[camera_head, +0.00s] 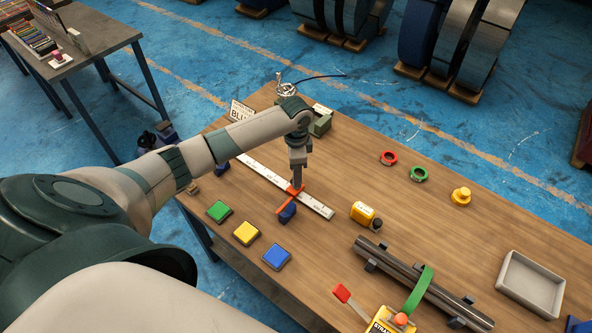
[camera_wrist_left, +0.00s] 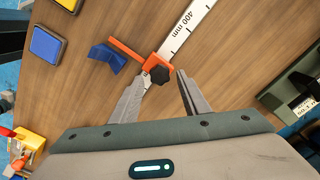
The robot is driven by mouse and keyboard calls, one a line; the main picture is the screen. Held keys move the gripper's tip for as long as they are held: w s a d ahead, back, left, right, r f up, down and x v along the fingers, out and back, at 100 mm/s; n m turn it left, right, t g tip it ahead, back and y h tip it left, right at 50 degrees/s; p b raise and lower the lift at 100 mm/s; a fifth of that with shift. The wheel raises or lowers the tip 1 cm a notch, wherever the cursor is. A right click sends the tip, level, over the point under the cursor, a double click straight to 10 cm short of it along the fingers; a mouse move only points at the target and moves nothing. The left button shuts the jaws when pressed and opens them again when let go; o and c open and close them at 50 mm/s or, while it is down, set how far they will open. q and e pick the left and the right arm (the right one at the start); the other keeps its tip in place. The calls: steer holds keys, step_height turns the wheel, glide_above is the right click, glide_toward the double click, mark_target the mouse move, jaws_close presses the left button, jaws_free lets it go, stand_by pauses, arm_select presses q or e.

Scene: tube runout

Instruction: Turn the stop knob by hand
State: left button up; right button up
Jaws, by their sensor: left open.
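The black stop knob (camera_wrist_left: 158,75) sits on an orange stop (camera_wrist_left: 148,57), which straddles a white ruler (camera_wrist_left: 187,28) marked 400 mm. My left gripper (camera_wrist_left: 159,77) is open, with one finger on each side of the knob; I cannot tell whether either finger touches it. In the head view my left gripper (camera_head: 297,185) points down over the orange stop (camera_head: 287,204) near the ruler's right part (camera_head: 316,206). The knob is hidden there behind the gripper. My right gripper is not in view.
A blue block (camera_head: 288,214) stands close beside the stop. Green (camera_head: 219,211), yellow (camera_head: 246,233) and blue (camera_head: 276,256) pads lie in front. A yellow device (camera_head: 362,213), dark tubes (camera_head: 455,299) and an empty grey tray (camera_head: 530,283) are to the right.

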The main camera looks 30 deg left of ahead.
arm_select(q)
steer(key=shift+m, duration=0.4)
steer(key=shift+f, duration=0.15)
steer(key=shift+f+b, duration=0.35)
steer(key=shift+f, duration=0.55)
steer(key=shift+c, duration=0.3)
steer(key=c, duration=0.8)
steer(key=shift+o, duration=0.2)
